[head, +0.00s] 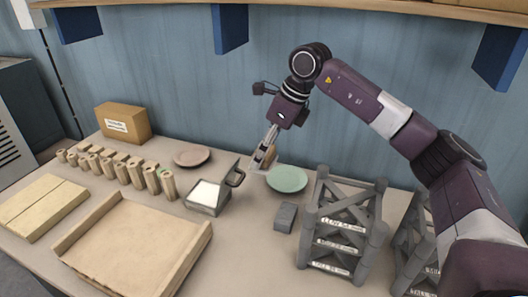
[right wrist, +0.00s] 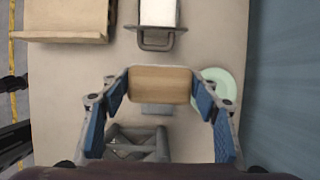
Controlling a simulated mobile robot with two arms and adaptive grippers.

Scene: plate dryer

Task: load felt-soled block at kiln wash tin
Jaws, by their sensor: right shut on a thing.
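My right gripper (head: 264,156) is above the table, between the kiln wash tin and the green plate. It is shut on a tan wooden block (right wrist: 160,84), taken to be the felt-soled block. In the right wrist view the block lies between the two blue-padded fingers (right wrist: 160,88). In the head view it is partly hidden behind the fingers. Its underside is not clear. The kiln wash tin (head: 203,210) is a grey, open tray with white contents and a handle on its right. It also shows at the top of the right wrist view (right wrist: 180,29). My left gripper is not in view.
A green plate (head: 287,179) and a small grey block (head: 285,217) are near the gripper. Grey racks (head: 343,228) stand at right. Several wooden posts (head: 167,184), a pink plate (head: 192,156), a cardboard box (head: 123,122) and a wooden tray (head: 135,245) are at left.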

